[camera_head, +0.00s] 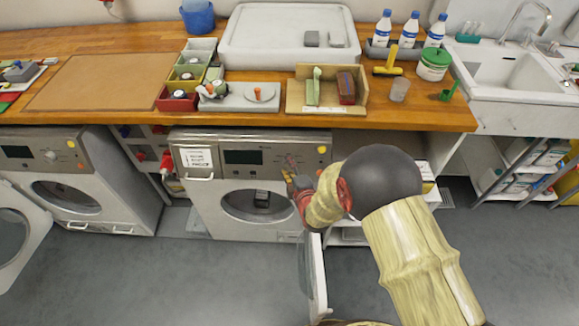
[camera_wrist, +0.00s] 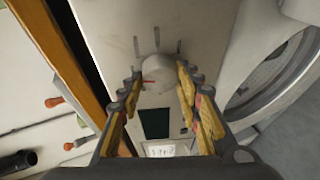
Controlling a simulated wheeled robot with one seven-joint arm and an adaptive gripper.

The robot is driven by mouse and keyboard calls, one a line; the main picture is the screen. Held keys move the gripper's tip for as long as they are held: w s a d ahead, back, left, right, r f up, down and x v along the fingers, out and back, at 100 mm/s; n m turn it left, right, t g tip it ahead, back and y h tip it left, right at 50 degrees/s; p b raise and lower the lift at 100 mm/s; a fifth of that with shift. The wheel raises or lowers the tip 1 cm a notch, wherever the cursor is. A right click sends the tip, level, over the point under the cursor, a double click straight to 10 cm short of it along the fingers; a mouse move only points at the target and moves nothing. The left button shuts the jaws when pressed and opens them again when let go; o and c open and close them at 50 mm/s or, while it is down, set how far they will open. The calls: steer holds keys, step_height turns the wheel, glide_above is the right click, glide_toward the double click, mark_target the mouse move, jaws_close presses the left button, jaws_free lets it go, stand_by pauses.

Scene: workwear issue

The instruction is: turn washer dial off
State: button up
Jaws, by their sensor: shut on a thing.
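The washer (camera_head: 235,218) stands under the wooden counter, with a dark display and a paper notice on its front panel. Its round door hangs open at the lower right, and a dark item shows in the drum opening. In the wrist view the pale round dial (camera_wrist: 156,70) has a red mark on its left side and dark tick marks around it on the panel. My gripper (camera_wrist: 160,76) is shut on the dial, with a finger on each side. In the head view my gripper (camera_head: 290,168) is at the panel's right part and hides the dial.
A second washer (camera_head: 75,180) with its door open stands at left. The counter (camera_head: 430,112) above holds colored bins (camera_head: 178,98), a wooden tray (camera_head: 328,108) and several bottles. The open washer door (camera_head: 318,275) is just below my arm. The floor in front is clear.

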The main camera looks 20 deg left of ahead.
steer(key=shift+n+g, duration=0.3)
steer(key=shift+n, duration=0.7)
steer(key=shift+s, duration=0.1)
steer(key=shift+f, duration=0.1)
steer(key=o, duration=1.1)
steer(key=shift+o, duration=0.2)
steer(key=v, duration=1.2)
steer(key=shift+a, duration=0.15)
